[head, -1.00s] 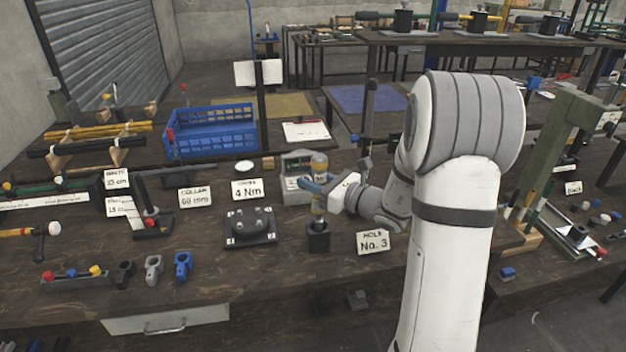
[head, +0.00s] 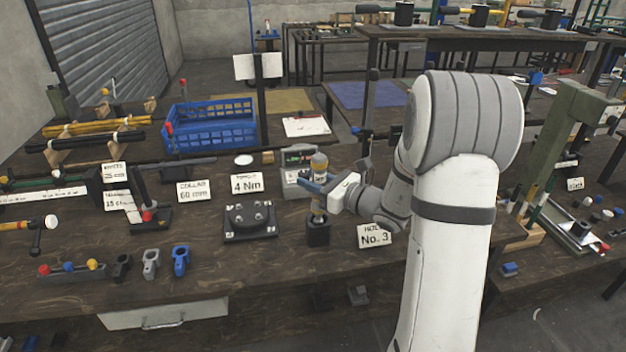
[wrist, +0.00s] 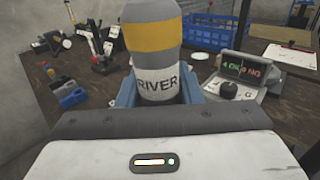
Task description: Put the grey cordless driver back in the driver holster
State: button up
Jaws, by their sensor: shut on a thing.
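The grey cordless driver (head: 319,169), with a yellow band, stands upright in my gripper (head: 317,187). The wrist view shows the driver (wrist: 152,60) close up, with a white label reading "RIVER". The blue fingers of my gripper (wrist: 158,92) are shut on it, one on each side. The black driver holster (head: 318,233) stands on the bench directly below the driver. The driver's lower end meets the holster's top in the head view; how far it is inside I cannot tell. The holster is hidden in the wrist view.
A torque fixture plate (head: 249,222) lies left of the holster. A grey tester with a display (head: 298,172) stands behind. A "No. 3" sign (head: 375,235) stands to the right. A blue crate (head: 210,128) is farther back. The bench in front of the holster is clear.

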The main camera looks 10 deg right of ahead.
jog(key=shift+f+b, duration=1.4)
jog(key=shift+f, duration=0.3)
jog(key=o, duration=1.3)
jog(key=shift+c, duration=0.2)
jog(key=shift+f, duration=0.1)
jog(key=v, duration=0.8)
jog(key=shift+a, duration=0.1)
